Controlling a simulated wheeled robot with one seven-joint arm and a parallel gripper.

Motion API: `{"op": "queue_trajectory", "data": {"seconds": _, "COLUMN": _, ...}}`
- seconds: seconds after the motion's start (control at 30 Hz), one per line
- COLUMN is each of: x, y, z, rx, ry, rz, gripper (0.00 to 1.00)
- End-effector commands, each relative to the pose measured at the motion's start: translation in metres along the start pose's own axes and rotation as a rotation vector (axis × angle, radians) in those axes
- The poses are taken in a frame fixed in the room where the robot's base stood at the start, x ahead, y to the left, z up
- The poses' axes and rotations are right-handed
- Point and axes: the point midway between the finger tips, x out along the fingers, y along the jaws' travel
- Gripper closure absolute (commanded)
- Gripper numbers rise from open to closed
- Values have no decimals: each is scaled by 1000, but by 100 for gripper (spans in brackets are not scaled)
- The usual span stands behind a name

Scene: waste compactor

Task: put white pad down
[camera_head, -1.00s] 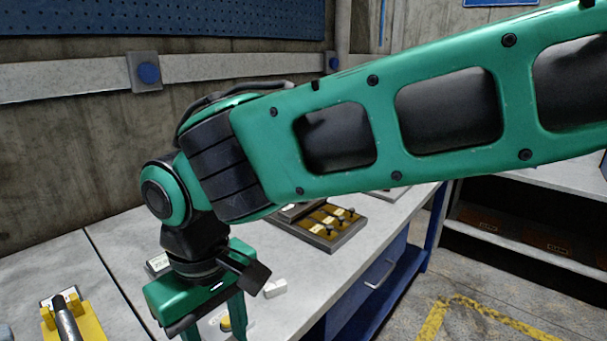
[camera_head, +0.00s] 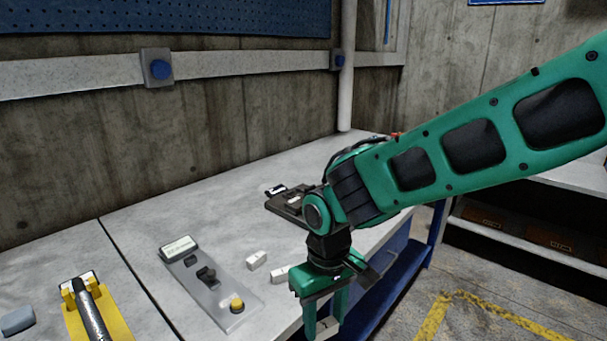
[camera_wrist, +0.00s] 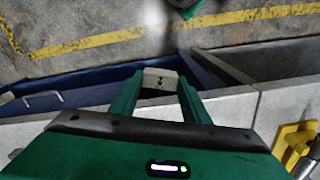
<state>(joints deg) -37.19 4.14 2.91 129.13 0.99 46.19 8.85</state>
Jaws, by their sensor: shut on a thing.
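The white pad (camera_wrist: 160,80) is between the two fingers of my gripper (camera_wrist: 160,95) in the wrist view, with small dark marks on its face. In the head view, my gripper (camera_head: 324,314) points down at the front edge of the grey worktable (camera_head: 130,228). A pale end of the held pad (camera_head: 328,326) shows low between the fingers; the rest is hidden. My gripper is shut on the pad. I cannot tell how high it is above the table or whether it is beyond the edge.
Two small white blocks (camera_head: 257,260) (camera_head: 279,275) lie left of my gripper. Beside them is a grey panel (camera_head: 214,298) with a yellow knob. A yellow holder (camera_head: 112,318) with a dark tool and a grey block (camera_head: 18,320) are further left. A dark tray (camera_head: 282,206) lies behind.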

Motion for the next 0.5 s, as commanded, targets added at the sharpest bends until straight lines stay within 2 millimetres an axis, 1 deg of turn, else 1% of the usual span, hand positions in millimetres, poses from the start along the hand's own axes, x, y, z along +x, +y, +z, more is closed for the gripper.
{"op": "queue_trajectory", "data": {"seconds": 0.03, "x": 13, "y": 24, "z": -1, "rx": 44, "ry": -6, "rz": 1, "gripper": 80}}
{"op": "queue_trajectory", "data": {"seconds": 0.07, "x": 20, "y": 36, "z": -2, "rx": 65, "ry": -7, "rz": 1, "gripper": 80}}
{"op": "queue_trajectory", "data": {"seconds": 0.1, "x": 30, "y": 54, "z": -4, "rx": 93, "ry": -6, "rz": 1, "gripper": 80}}
{"op": "queue_trajectory", "data": {"seconds": 0.27, "x": 68, "y": 122, "z": -11, "rx": 208, "ry": -7, "rz": 0, "gripper": 80}}
{"op": "queue_trajectory", "data": {"seconds": 0.3, "x": 78, "y": 140, "z": -13, "rx": 237, "ry": -6, "rz": 0, "gripper": 80}}
{"op": "queue_trajectory", "data": {"seconds": 0.37, "x": 92, "y": 166, "z": -16, "rx": 281, "ry": -6, "rz": 1, "gripper": 80}}
{"op": "queue_trajectory", "data": {"seconds": 0.4, "x": 102, "y": 183, "z": -17, "rx": 309, "ry": -7, "rz": 0, "gripper": 80}}
{"op": "queue_trajectory", "data": {"seconds": 0.5, "x": 122, "y": 220, "z": -21, "rx": 370, "ry": -5, "rz": 0, "gripper": 80}}
